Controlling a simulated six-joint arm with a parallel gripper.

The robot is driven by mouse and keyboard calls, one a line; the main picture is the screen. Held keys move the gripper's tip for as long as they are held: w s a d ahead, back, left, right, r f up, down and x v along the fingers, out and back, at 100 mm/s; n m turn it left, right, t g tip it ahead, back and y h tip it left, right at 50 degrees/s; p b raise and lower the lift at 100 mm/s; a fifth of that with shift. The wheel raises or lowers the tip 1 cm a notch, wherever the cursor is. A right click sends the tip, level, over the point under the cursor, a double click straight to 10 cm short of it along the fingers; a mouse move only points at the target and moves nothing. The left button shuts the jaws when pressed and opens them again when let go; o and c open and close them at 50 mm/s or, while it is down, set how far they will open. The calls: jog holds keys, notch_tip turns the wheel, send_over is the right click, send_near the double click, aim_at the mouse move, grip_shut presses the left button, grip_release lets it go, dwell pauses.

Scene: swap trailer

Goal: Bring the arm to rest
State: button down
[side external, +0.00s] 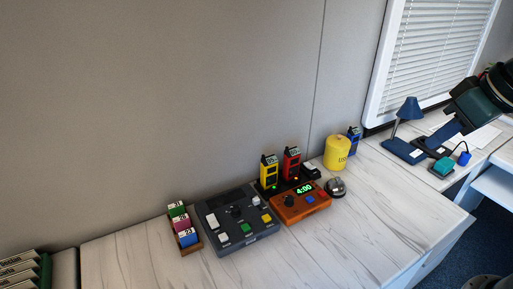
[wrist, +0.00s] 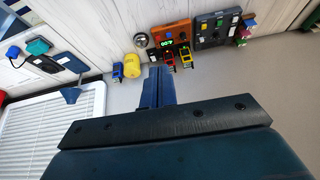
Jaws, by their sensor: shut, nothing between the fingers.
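My gripper (side external: 433,142) hangs from my arm at the right of the side view, pointing down and left in front of the blue desk lamp's end of the counter. In the wrist view its blue fingers (wrist: 157,72) are together with nothing between them. It appears clear of the objects on the counter, though its height is hard to judge.
The counter (side external: 340,240) holds a grey button panel (side external: 238,222), an orange timer (side external: 300,203), yellow (side external: 269,171) and red (side external: 291,164) handsets, a yellow canister (side external: 337,152), a blue lamp (side external: 408,108) and a rack of coloured blocks (side external: 196,246). The counter's front is bare.

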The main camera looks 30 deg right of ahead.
jog(key=s+d+f, duration=0.2)
jog(key=s, duration=0.5)
jog(key=shift+w, duration=0.1)
dwell(1.3)
